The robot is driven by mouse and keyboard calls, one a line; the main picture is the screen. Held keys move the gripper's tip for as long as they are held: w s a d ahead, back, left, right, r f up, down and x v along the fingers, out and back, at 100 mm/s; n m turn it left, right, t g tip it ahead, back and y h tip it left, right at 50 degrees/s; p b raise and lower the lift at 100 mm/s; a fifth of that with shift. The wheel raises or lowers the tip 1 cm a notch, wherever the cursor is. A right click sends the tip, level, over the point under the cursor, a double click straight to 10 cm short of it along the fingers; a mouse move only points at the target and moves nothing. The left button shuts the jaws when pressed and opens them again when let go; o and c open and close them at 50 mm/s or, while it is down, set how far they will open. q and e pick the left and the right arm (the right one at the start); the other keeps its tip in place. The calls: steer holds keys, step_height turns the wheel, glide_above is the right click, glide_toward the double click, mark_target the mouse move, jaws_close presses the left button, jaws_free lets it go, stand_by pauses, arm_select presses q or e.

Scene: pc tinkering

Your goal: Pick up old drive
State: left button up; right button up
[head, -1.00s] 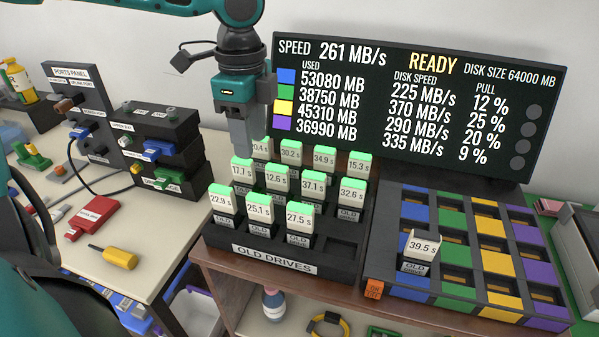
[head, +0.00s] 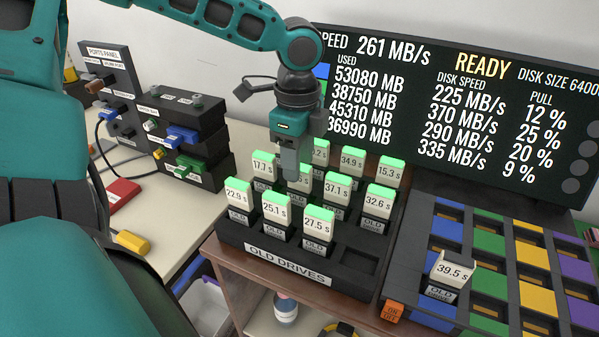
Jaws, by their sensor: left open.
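Several old drives with green tops and white time labels stand upright in the black old drives tray (head: 235,238). The front row holds the 22.9 s drive (head: 238,195), the 25.1 s drive (head: 275,210) and the 27.5 s drive (head: 317,226), with an empty slot at its right end. My left gripper (head: 291,172) points down over the tray and is open. It partly hides a middle-row drive (head: 304,184) whose label ends in "6 s"; I cannot tell whether they touch. A back-row drive behind the gripper is hidden. My right gripper is out of view.
A coloured slot rack (head: 447,228) on the right holds one 39.5 s drive (head: 452,270). An orange on/off switch (head: 392,312) sits at its front corner. The dark screen (head: 440,80) reads READY behind the tray. Black port boxes (head: 185,135) stand on the left.

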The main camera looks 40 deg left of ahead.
mark_target(300, 188)
arm_select(q)
step_height(300, 188, down, 4)
steer(key=shift+w+b, duration=0.15)
steer(key=shift+b, duration=0.2)
jaws_close()
